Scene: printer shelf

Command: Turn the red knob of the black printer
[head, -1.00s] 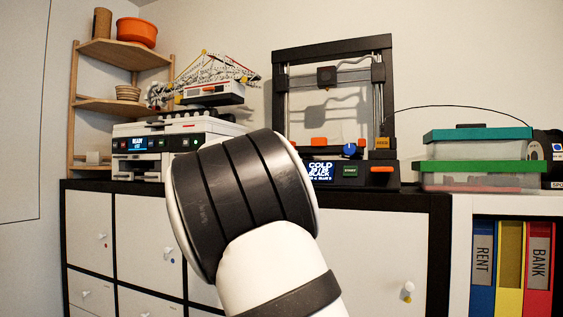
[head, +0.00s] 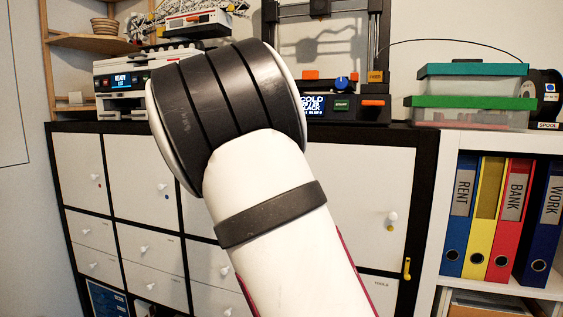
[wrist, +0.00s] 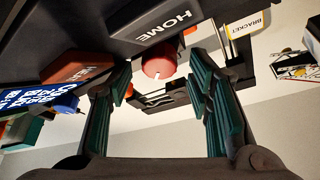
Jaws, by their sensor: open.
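The black printer (head: 378,75) stands on top of the cabinet in the head view, with a blue display, a green button and a blue knob (head: 341,83) on show. My arm covers part of its left side. The red knob is not visible in the head view. In the wrist view a round red knob (wrist: 158,63) shows close by, beside a black part lettered HOME (wrist: 163,27). My gripper (wrist: 160,80) is open, and the knob appears between its green fingertips. I cannot tell whether they touch it. My gripper is hidden behind my arm in the head view.
A white printer (head: 118,80) stands to the left on the cabinet top (head: 410,135). Clear boxes with teal and green lids (head: 470,101) and a spool (head: 546,97) stand to the right. Coloured binders (head: 482,215) fill the shelf below.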

